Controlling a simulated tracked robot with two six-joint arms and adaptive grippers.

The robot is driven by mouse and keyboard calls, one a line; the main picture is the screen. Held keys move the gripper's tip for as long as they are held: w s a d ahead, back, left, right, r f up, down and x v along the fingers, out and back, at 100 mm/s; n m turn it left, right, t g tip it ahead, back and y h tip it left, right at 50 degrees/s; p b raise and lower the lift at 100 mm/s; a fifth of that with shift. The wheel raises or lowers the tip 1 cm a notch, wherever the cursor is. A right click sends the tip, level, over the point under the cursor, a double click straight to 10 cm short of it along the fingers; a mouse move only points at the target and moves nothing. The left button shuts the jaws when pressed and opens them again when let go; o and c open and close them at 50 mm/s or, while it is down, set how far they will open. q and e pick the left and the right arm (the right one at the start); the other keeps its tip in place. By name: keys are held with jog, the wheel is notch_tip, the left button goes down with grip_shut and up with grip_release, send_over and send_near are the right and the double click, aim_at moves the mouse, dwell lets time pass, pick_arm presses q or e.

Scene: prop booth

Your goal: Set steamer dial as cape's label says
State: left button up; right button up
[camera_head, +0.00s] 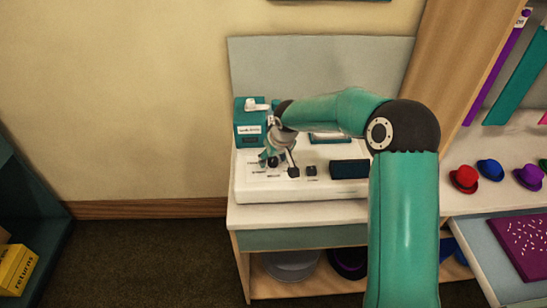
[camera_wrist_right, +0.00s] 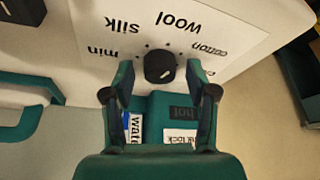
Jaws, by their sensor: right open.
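The black steamer dial (camera_wrist_right: 160,67) sits on a white plate (camera_wrist_right: 225,30) printed with "min", "silk", "wool" and "cotton", which read upside down in the right wrist view. A pale mark on the dial points toward the lower right there; I cannot tell which setting it matches. My right gripper (camera_wrist_right: 161,76) is open, its fingertips on either side of the dial; contact is unclear. In the head view the right gripper (camera_head: 271,158) is over the left part of the white steamer base (camera_head: 300,193). A purple hanging garment (camera_head: 495,70), possibly the cape, bears a small tag, unreadable here. My left gripper is out of view.
A teal box (camera_head: 250,120) with labels stands behind the dial. Black knobs (camera_head: 311,171) and a dark block (camera_head: 349,169) lie to the right on the base. Coloured hats (camera_head: 464,178) sit on the right shelf. A yellow "returns" box (camera_head: 15,270) is at lower left.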

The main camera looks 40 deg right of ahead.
jog(key=shift+c, duration=0.3)
grip_shut()
jog(key=shift+r+n+y+p, duration=0.1)
jog(key=shift+n+y+p, duration=0.2)
jog(key=shift+n+p, duration=0.35)
jog(key=shift+n+y, duration=0.3)
jog(key=shift+n, duration=0.45)
jog(key=shift+o, duration=0.3)
grip_release()
